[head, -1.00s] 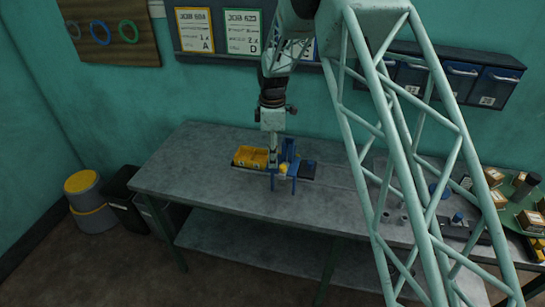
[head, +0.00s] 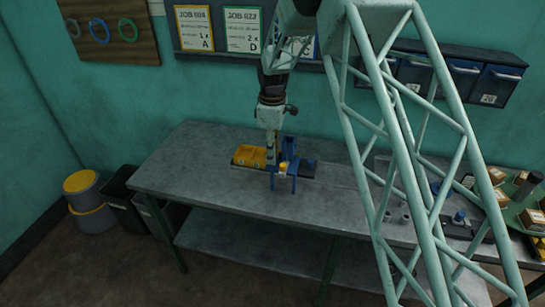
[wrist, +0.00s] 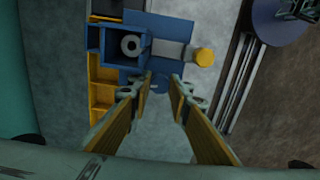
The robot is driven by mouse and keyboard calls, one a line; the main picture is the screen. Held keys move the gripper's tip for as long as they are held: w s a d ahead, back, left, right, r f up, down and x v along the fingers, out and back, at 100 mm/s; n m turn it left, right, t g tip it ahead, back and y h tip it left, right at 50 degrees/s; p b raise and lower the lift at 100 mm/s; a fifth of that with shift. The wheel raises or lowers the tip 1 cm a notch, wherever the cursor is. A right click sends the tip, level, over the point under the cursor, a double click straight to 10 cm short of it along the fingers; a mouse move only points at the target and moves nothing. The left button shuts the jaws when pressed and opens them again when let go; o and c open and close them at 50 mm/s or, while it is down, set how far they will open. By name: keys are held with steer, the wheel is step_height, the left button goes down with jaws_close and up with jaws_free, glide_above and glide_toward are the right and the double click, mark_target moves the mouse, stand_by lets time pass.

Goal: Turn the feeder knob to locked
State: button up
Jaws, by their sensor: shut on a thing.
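The blue feeder (head: 289,150) stands on the workbench. In the wrist view the feeder (wrist: 107,41) has a box-like hopper with a pale ring in it, a grey chute and a yellow round cap (wrist: 204,57). The yellow cap also shows at the feeder's front in the head view (head: 283,167). My gripper (head: 272,163) points down at the feeder, just left of the cap. In the wrist view my gripper (wrist: 162,80) has its fingertips on either side of a small blue round part, which looks like the feeder knob (wrist: 161,85). The knob is mostly hidden, so its setting cannot be read.
A yellow bin (head: 248,155) stands left of the feeder, close to my gripper. The grey workbench (head: 200,170) is clear to the left and front. Small grey parts (head: 404,218) and a green round tray (head: 520,205) with boxes lie to the right.

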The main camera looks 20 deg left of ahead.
steer(key=shift+m+b, duration=0.45)
steer(key=shift+m, duration=0.85)
steer(key=o, duration=0.9)
steer(key=shift+c, duration=0.2)
steer(key=shift+r, duration=0.1)
step_height(320, 180, up, 12)
steer(key=shift+d, duration=0.1)
